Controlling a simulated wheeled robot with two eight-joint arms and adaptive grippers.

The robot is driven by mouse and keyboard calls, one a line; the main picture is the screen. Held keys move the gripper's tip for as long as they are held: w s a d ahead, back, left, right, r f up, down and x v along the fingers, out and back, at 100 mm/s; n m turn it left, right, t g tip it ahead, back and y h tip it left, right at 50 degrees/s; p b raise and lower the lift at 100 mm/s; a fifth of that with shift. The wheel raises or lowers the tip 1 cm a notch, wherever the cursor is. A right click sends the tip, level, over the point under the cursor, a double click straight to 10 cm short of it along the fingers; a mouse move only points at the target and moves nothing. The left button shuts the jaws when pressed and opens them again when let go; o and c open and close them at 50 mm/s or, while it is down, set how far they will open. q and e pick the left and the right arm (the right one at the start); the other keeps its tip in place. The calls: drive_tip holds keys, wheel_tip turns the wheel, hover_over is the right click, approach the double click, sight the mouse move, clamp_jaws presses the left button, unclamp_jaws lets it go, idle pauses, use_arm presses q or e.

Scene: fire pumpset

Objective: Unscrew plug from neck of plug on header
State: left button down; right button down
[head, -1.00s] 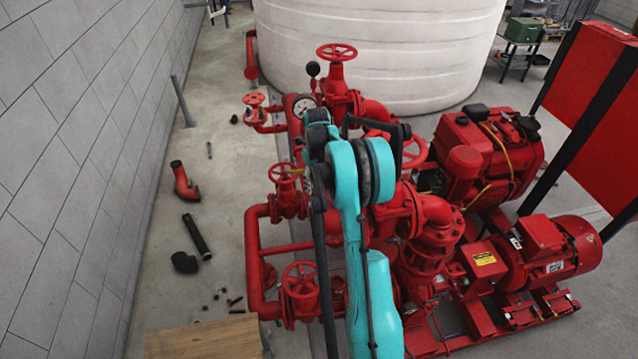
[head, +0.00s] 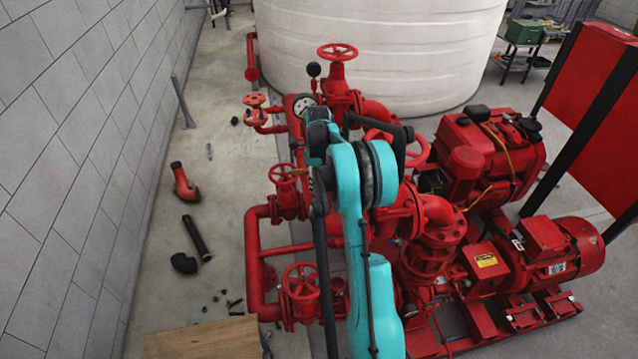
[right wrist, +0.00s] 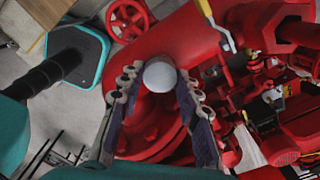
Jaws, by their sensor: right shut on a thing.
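A pale, round plug (right wrist: 160,76) shows end-on in the right wrist view, in front of the large red header pipe (right wrist: 185,35). My right gripper (right wrist: 159,84) has one jointed finger on each side of the plug and is shut on it. The neck is hidden behind the plug, so I cannot tell how far the thread is engaged. My left gripper is in neither current view.
Red handwheels (head: 300,281) and a pressure gauge (head: 303,105) stand close around the arm. A red engine (head: 490,160) and motor (head: 550,255) are at the right. Loose pipe pieces (head: 196,238) lie on the left floor. A wooden surface (head: 205,340) is at the bottom.

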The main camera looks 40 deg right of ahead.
drive_tip(key=n+b, duration=0.1)
drive_tip(key=n, duration=0.1)
drive_tip(key=shift+n, duration=1.3)
drive_tip(key=n+b, duration=0.1)
drive_tip(key=n, duration=0.3)
drive_tip(key=shift+n, duration=0.3)
drive_tip(key=n+b, duration=0.1)
drive_tip(key=n, duration=0.3)
drive_tip(key=shift+n, duration=0.3)
